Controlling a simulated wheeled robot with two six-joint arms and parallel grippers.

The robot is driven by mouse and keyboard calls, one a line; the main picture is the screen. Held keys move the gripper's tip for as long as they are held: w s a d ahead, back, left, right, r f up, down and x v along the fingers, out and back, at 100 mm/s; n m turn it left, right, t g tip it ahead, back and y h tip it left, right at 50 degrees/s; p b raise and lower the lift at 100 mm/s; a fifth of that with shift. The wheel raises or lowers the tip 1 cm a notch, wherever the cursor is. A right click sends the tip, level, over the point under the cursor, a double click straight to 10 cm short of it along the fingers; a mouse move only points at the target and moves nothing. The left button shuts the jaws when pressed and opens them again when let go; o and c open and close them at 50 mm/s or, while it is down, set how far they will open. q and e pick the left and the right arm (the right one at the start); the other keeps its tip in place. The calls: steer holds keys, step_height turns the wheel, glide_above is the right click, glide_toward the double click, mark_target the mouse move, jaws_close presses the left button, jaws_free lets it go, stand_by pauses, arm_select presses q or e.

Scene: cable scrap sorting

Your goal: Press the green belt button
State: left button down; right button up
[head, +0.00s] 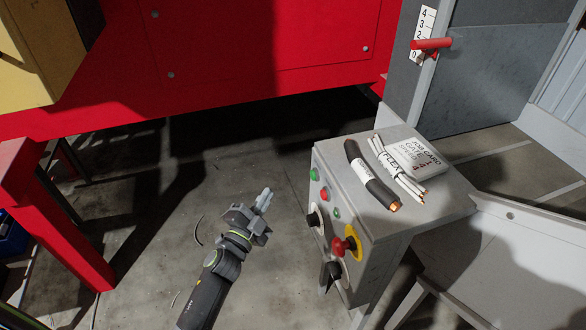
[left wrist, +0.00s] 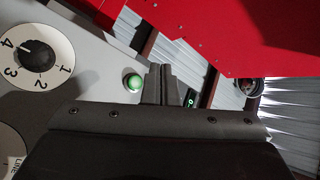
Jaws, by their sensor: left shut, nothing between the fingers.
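The grey control box (head: 375,240) stands right of centre in the head view. Its front panel carries a green button (head: 313,174) near the top, a red button (head: 323,193) below it and another small green one (head: 337,212). I cannot read which is the belt button. My left gripper (head: 264,198) is shut and empty, in front of the panel and to its left, with a visible gap. In the left wrist view a domed green button (left wrist: 133,82) shows just left of the shut fingertips (left wrist: 161,84). My right gripper is out of view.
The panel also has black knobs (head: 313,219) and a red mushroom button (head: 343,246) on a yellow plate. Cable pieces (head: 372,180) and a job card (head: 412,155) lie on top of the box. A red machine (head: 220,60) stands behind. The wrist view shows a numbered dial (left wrist: 38,55).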

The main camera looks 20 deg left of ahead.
mark_target(314, 175)
arm_select(q)
step_height(314, 175, up, 3)
steer(key=shift+w+a+f+m+t+h, duration=0.2)
steer(key=shift+m+t+h, duration=0.1)
steer(key=shift+m, duration=0.1)
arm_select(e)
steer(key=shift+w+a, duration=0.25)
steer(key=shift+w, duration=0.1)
arm_select(q)
steer(key=shift+d, duration=0.15)
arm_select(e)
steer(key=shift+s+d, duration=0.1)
arm_select(q)
steer(key=w+d+b, duration=0.1)
steer(key=w+d, duration=0.4)
steer(key=d, duration=0.2)
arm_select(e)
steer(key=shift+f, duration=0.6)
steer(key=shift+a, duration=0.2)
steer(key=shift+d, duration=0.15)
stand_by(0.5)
arm_select(q)
steer(key=shift+d, duration=0.1)
